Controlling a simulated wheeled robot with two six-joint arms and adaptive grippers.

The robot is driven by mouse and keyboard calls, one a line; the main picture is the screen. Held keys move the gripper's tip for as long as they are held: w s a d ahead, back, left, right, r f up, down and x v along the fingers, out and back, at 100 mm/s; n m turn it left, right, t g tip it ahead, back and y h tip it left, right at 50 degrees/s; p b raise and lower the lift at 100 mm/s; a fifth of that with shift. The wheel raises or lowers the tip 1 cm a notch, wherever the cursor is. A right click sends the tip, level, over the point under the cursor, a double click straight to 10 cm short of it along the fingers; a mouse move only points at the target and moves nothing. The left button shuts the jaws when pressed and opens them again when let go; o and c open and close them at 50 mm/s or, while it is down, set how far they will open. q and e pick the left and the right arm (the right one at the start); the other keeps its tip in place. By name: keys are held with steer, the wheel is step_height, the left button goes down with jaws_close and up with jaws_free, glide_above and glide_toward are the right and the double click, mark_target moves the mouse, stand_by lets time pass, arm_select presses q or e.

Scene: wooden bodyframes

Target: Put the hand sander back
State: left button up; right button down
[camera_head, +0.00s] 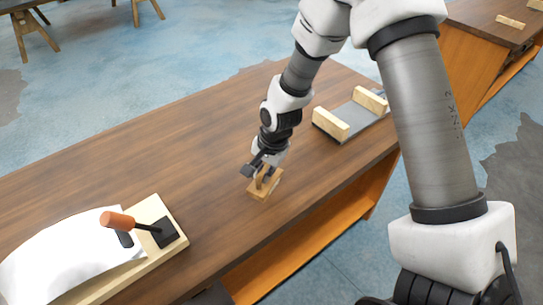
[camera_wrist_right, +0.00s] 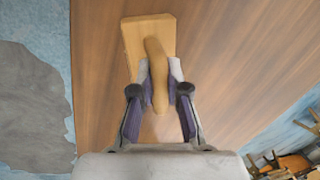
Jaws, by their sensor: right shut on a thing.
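The hand sander (camera_head: 258,190) is a small wooden block with a wooden handle, over the middle of the dark wooden table. My right gripper (camera_head: 262,173) is shut on its handle from above. In the right wrist view the sander's flat block (camera_wrist_right: 140,36) shows beyond the handle, and the gripper's fingers (camera_wrist_right: 158,82) press on both sides of the handle. I cannot tell whether the block touches the table. A grey tray with two light wooden blocks (camera_head: 359,118) lies further right on the table. My left gripper is not in view.
At the lower left, a wooden board (camera_head: 161,212) carries a curved white panel (camera_head: 70,258) and an orange-handled clamp (camera_head: 118,221). Another table (camera_head: 485,20) stands at the upper right.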

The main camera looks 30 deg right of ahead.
steer(key=w+d, duration=0.2)
steer(key=d, duration=0.1)
steer(key=w+d, duration=0.1)
steer(key=shift+w+d+f+p, duration=0.15)
steer(key=shift+d+f+p, duration=0.1)
steer(key=shift+p, duration=0.15)
steer(key=x, duration=0.3)
steer(key=shift+d+f, duration=0.25)
steer(key=shift+f, duration=0.15)
steer(key=shift+f, duration=0.1)
steer(key=c, duration=1.2)
jaws_free()
steer(key=shift+o, duration=0.2)
steer(key=v, duration=1.2)
